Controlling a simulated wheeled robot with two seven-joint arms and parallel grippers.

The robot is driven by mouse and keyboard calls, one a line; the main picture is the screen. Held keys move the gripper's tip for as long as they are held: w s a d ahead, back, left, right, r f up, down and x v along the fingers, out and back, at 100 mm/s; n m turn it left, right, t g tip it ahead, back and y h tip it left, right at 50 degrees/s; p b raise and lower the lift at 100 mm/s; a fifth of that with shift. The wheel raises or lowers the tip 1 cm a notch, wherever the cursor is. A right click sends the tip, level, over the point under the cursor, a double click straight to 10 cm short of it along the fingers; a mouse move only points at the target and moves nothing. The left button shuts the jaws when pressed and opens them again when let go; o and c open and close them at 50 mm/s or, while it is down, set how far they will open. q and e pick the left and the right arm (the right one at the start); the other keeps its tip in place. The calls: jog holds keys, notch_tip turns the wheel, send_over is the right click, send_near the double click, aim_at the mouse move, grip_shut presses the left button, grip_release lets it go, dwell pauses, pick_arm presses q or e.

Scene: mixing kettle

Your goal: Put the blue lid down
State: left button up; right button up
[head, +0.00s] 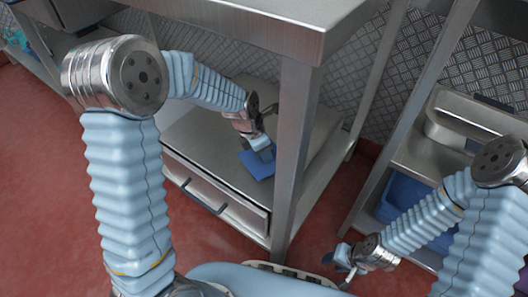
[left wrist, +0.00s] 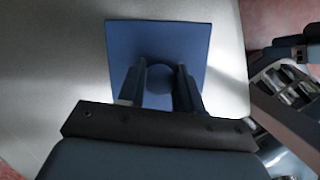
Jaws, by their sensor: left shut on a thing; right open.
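The blue lid (head: 258,162) is a flat square plate with a round knob. In the head view it is at the lower shelf (head: 205,146) of the steel table, under my left gripper (head: 266,146). In the left wrist view the lid (left wrist: 190,45) lies flat in the picture above the pale shelf surface, and my left gripper (left wrist: 160,88) is shut on its knob. I cannot tell whether the lid touches the shelf. My right gripper (head: 345,265) is open and empty, low at the right of the head view, away from the lid.
A table leg (head: 296,150) stands just right of the lid, and the tabletop (head: 240,25) overhangs the shelf. A drawer unit (head: 215,200) is below the shelf's front edge. A blue bin (head: 405,200) sits under the right-hand bench. The shelf left of the lid is clear.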

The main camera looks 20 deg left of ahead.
aim_at(253, 162)
pick_arm(q)
jog(key=o, duration=1)
jog(key=p+v, duration=0.3)
jog(key=v, duration=0.9)
